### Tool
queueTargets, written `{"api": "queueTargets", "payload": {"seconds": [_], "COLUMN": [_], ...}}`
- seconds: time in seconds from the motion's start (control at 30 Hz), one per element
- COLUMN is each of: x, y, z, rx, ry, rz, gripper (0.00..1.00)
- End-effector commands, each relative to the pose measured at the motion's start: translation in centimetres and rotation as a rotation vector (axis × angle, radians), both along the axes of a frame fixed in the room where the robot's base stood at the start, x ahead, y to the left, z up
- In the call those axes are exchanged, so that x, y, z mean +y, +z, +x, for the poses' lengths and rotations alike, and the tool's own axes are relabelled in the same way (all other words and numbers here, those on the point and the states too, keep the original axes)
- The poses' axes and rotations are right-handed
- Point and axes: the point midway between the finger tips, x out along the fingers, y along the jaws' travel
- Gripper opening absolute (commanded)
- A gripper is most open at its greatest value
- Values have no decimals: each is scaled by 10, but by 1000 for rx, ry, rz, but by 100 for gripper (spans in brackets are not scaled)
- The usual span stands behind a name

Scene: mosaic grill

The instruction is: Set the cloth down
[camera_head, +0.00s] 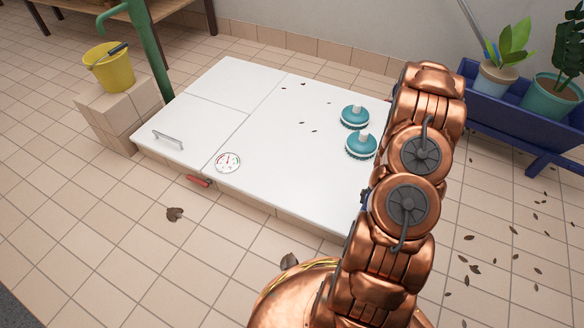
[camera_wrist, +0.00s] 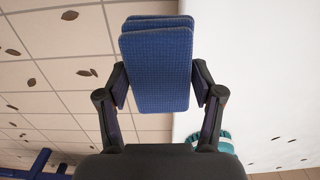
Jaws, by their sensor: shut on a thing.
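The cloth (camera_wrist: 160,50) is a blue, folded, woven-looking pad in the wrist view. My gripper (camera_wrist: 158,86) is shut on it, with one dark finger against each side. The cloth stands out past the fingertips. Behind it in that view are floor tiles on the left and the white top (camera_wrist: 245,70) on the right. I cannot tell its height from these views. In the head view my copper arm hides most of the gripper and cloth.
The white grill top (camera_head: 280,150) carries two teal round-based tools (camera_head: 361,144) at its right, a dial (camera_head: 228,162) and scattered leaves. Its middle is mostly clear. A yellow bucket (camera_head: 108,70) stands on a tiled block (camera_head: 115,112). A blue planter bench (camera_head: 500,105) stands right.

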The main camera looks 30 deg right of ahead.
Motion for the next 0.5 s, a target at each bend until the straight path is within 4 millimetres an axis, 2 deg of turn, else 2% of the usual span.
{"api": "queueTargets", "payload": {"seconds": [0.1, 0.23, 0.37, 0.5], "x": [2, 2, -1, -5], "y": [-7, -8, -12, -15], "z": [-11, -9, 9, 40], "rx": [14, 17, 14, 13], "ry": [-10, -10, -6, -5], "rz": [8, 8, 5, 2], "gripper": [29, 29, 29, 29]}}
